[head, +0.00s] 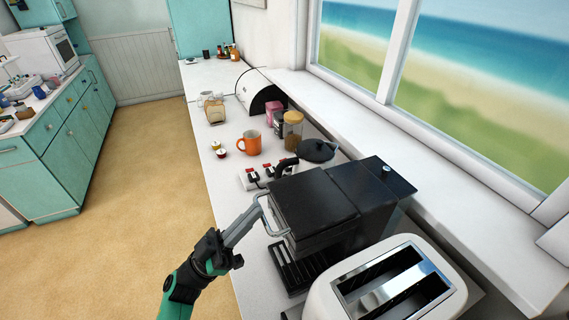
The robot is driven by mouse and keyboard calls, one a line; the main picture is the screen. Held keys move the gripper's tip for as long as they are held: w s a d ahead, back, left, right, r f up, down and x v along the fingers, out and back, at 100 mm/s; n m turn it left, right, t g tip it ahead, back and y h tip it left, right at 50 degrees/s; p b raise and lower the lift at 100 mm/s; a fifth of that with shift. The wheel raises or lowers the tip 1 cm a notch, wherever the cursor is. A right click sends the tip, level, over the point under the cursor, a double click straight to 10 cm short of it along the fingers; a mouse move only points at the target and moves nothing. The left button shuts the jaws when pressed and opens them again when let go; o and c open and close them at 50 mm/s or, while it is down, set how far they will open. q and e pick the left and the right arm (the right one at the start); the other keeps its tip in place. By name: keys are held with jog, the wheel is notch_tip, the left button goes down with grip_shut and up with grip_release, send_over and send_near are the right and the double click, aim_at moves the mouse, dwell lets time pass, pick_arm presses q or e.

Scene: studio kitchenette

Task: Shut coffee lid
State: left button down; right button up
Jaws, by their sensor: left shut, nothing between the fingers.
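The black coffee machine (285,268) stands on the counter at the lower middle of the head view. Its broad dark lid (312,203) lies over the top and looks flat or nearly flat; I cannot tell whether it is fully down. A metal loop handle (268,218) sticks out at the machine's front left edge. My left gripper (257,207) is shut and empty, its fingertips beside the loop handle; I cannot tell if they touch. My right gripper is not in view.
A white toaster (440,268) stands close in front of the machine. Behind it are a power strip (252,178), a dark pan (317,151), an orange mug (249,143) and jars. The windowsill (460,220) runs along the right. Open floor lies left.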

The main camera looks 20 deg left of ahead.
pick_arm(q)
jog(key=r+b+v, duration=0.1)
jog(key=v, duration=0.7)
jog(key=shift+s+a+f, duration=0.25)
jog(key=shift+s+a, duration=0.1)
jog(key=shift+a, duration=0.2)
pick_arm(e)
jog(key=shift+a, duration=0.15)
